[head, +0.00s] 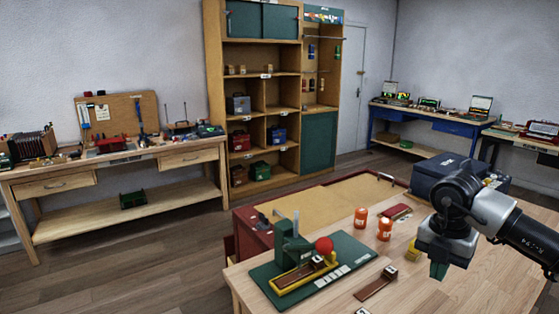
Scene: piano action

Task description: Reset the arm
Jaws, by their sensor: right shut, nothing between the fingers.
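My right arm comes in from the right edge, and its gripper (439,270) points down above the right part of the near wooden table. The gripper is shut with nothing seen in it. A green press-like fixture (288,240) with a red ball knob (324,245) stands on a green mat (345,262) left of the gripper. A yellow holder (285,281) with a brown wooden piece lies at its foot. Another brown wooden piece (376,284) lies on the table between the mat and the gripper. My left gripper is not in view.
Two orange jars (361,217) (385,229), a dark red case (397,212) and a yellow object (412,250) stand near the gripper. A dark blue box (445,172) is behind my arm. A workbench (110,160), a cabinet (213,90) and blue tables (430,114) line the walls.

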